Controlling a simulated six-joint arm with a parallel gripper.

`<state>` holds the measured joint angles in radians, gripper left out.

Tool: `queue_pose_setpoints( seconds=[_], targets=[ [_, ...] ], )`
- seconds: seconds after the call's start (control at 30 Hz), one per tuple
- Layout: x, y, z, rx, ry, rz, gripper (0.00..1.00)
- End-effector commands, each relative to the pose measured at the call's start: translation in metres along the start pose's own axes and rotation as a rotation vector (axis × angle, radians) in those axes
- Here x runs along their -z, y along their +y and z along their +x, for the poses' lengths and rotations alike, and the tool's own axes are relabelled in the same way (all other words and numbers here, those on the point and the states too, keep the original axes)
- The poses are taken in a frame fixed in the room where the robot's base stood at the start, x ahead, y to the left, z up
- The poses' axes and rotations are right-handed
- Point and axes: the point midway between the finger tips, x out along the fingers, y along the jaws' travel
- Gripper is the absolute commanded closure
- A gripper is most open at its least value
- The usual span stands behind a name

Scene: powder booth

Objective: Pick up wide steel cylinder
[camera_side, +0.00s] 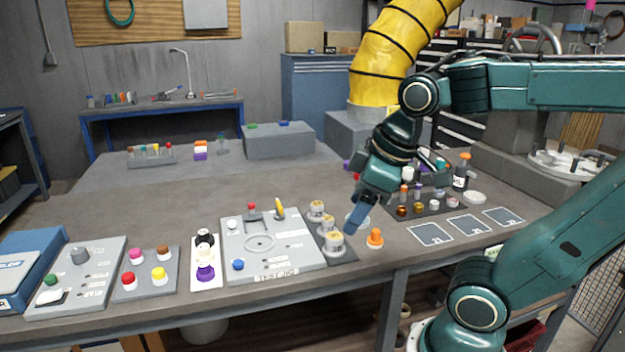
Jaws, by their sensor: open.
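Several short steel-coloured cylinders with yellowish marks on top (334,243) stand in a row on a dark mat, right of a grey test jig plate. I cannot tell which one is the wide steel cylinder. My gripper (359,215) points down over the bench, just right of the cylinder row. It is open, with one blue finger clearly visible; the other is hard to make out. I see nothing held. A pale disc behind the finger is partly hidden.
An orange knob-shaped piece (375,238) stands close to the right of the cylinder row. The test jig (310,262) has raised knobs. A dark tray (440,207) of small parts and several outlined squares (430,235) lie to the right. A yellow hose hangs behind my arm.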

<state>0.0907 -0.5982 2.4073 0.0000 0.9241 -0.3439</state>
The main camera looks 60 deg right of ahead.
Motion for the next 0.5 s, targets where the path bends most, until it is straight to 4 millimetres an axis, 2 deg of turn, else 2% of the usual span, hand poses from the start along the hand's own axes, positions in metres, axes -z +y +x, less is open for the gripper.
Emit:
queue_pose_setpoints(
  seconds=[0.2,0.5],
  targets=[
    [0.018,0.028,0.012,0.010,-0.083,-0.221,0.36],
    [0.034,0.070,0.035,0.070,-0.179,-0.535,0.36]
  ],
)
